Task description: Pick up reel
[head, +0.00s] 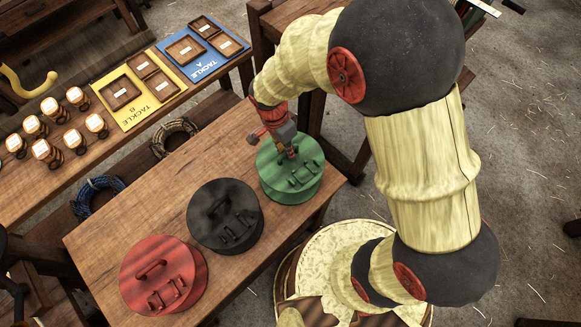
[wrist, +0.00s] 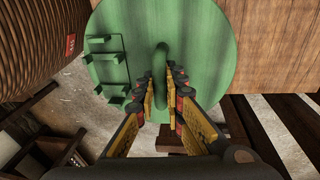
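A green round lid-like disc (head: 307,184) with an arched handle and a small raised rack tops a drum on the wooden table. My gripper (head: 289,152) is right over it. In the wrist view the green disc (wrist: 207,45) fills the upper middle. Its handle (wrist: 160,62) stands between my two fingertips (wrist: 161,85), which look apart with the handle between them; contact is not clear. Small wooden reel-like pieces with pale tops (head: 50,106) stand in rows on the left bench, far from my gripper. No label tells which thing is the reel.
A black drum (head: 225,232) and a red drum (head: 150,290) share the table (head: 130,220). Yellow (head: 125,118) and blue (head: 185,68) tackle boards with small trays lie on the bench. Rope coils (head: 97,197) sit below. Table wood between the drums and bench is bare.

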